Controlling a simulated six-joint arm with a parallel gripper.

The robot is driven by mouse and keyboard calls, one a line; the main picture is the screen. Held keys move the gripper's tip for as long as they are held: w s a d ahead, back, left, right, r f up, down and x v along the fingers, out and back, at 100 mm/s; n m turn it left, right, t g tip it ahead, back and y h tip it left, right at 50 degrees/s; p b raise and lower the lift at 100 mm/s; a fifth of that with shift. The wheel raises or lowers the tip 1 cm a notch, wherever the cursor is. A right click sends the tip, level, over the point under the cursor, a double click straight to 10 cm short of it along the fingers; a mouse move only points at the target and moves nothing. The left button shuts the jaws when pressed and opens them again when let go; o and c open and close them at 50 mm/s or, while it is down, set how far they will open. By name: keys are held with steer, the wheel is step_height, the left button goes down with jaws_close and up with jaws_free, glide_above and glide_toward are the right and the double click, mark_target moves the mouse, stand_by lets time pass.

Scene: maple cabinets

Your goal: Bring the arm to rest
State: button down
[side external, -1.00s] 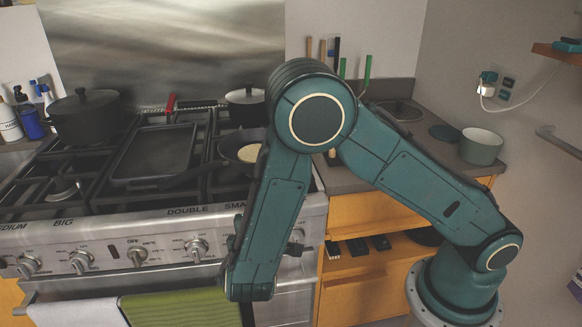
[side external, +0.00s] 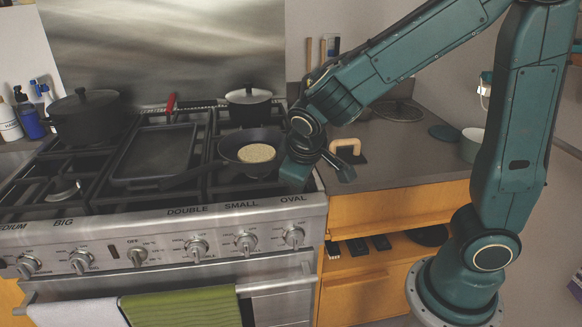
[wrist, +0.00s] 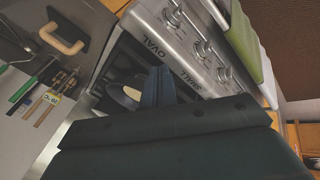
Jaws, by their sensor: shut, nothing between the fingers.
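My gripper (side external: 294,178) hangs low at the front right corner of the stove, just right of the frying pan (side external: 228,146), in the side view. In the wrist view its fingers (wrist: 158,80) are together and empty, over the stove edge by the knobs. My upper arm rises high and bends down to the left from the base at the right. A flat tan round food piece (side external: 257,153) lies in the pan. It shows partly behind the fingers in the wrist view (wrist: 131,93).
A wooden-handled dark tool (side external: 347,150) stands on the grey counter (side external: 412,168), close right of my gripper. A black pot (side external: 86,117), griddle (side external: 153,153) and small lidded pot (side external: 248,106) sit on the stove. A green towel (side external: 182,308) hangs below. The space before the drawers is clear.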

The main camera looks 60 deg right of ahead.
steer(key=s+r+m+t+y, duration=0.1)
steer(key=s+r+y, duration=0.1)
steer(key=s+r, duration=0.3)
steer(key=s+d+r+m+t+y, duration=0.1)
steer(key=s+r, duration=0.3)
steer(key=s, duration=0.7)
steer(key=shift+r+y, duration=0.35)
steer(key=shift+y, duration=0.25)
stand_by(0.3)
